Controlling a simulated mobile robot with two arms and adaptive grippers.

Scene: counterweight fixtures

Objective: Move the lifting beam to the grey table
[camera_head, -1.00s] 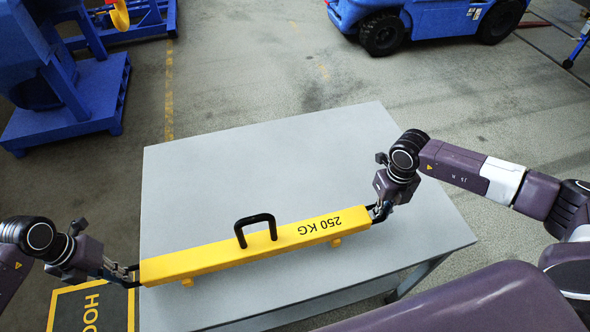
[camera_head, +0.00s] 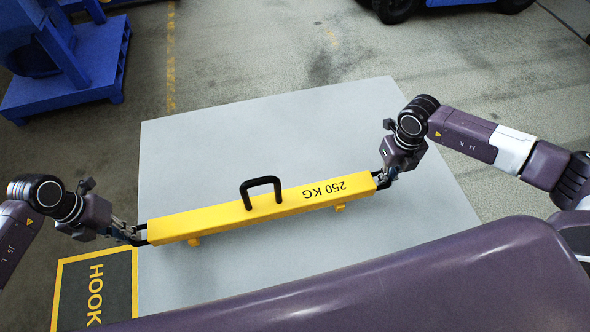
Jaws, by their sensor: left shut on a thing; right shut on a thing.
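The lifting beam (camera_head: 225,218) is a long yellow bar marked "250 KG", with a black handle on top and small yellow feet below. It lies across the picture over the grey table (camera_head: 270,120), its right end a little higher in the picture. I cannot tell whether its feet touch the tabletop. My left gripper (camera_head: 138,234) is shut on the beam's left end. My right gripper (camera_head: 382,178) is shut on its right end. The near part of the table is hidden behind my own purple body.
A dark floor mat with a yellow border and the word "HOOK" (camera_head: 95,290) lies left of the table. Blue machinery (camera_head: 70,70) stands at the back left. A blue vehicle (camera_head: 445,3) is at the top right. The rest of the visible tabletop is bare.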

